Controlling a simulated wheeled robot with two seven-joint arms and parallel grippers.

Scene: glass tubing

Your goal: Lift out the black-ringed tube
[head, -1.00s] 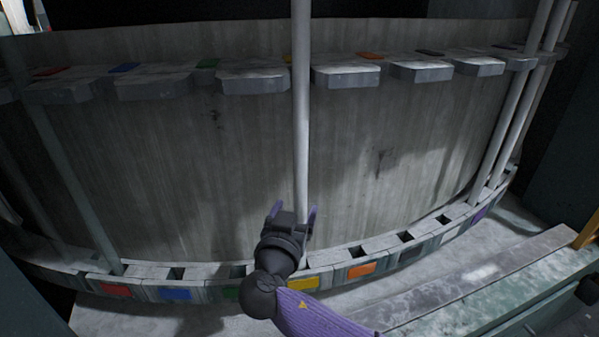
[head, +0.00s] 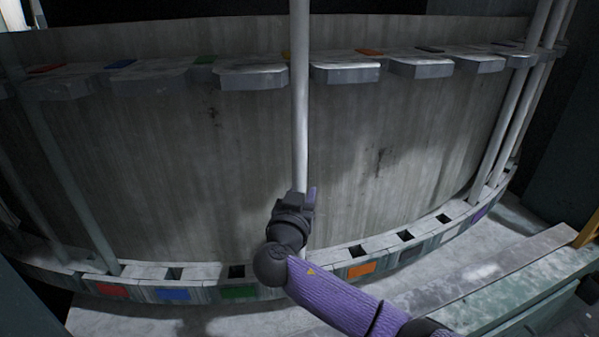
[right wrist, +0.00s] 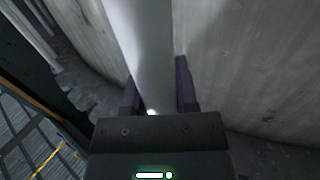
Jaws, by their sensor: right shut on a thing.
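A long pale tube (head: 299,110) stands upright in the middle of the head view, in front of the curved grey wall. My right gripper (head: 304,196) is shut on it low down, a little above the lower rail. In the right wrist view the tube (right wrist: 150,45) runs between the two purple-dark fingers (right wrist: 158,90). I see no black ring on the visible part of this tube. Its lower end is mostly hidden by my gripper and arm. A black tag (head: 430,48) sits on the upper rail, right of the orange one. My left gripper is not in view.
The lower rail (head: 205,270) has square holes and coloured plates: red, blue, green, orange and purple. The upper rail (head: 345,73) has notched ledges. Other tubes stand at the left (head: 62,160) and right (head: 515,110). A ledge (head: 490,270) lies at lower right.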

